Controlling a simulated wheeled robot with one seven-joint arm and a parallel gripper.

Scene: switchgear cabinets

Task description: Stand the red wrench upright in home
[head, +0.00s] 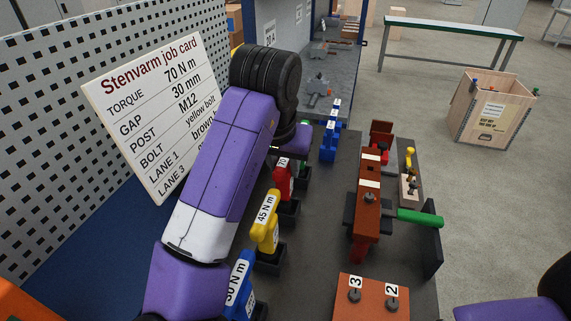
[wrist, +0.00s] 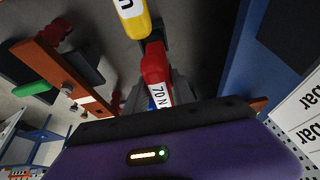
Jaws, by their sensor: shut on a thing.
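The red wrench (head: 283,180), with a white 70 N m label, is upright or nearly so in the head view, just above or in a black holder (head: 288,208). I cannot tell whether its lower end is seated there. It also shows in the wrist view (wrist: 154,68), between the dark jaws of my gripper (wrist: 155,90). My gripper is shut on it; in the head view my purple arm hides most of the jaws. The name "home" is not readable on any holder.
A yellow 45 N m wrench (head: 266,218) and a blue 30 N m wrench (head: 240,280) stand nearer in the row. Another blue one (head: 328,142) stands beyond. A brown beam (head: 367,195) with a green handle (head: 420,217) is to the right. The job card (head: 150,110) leans left.

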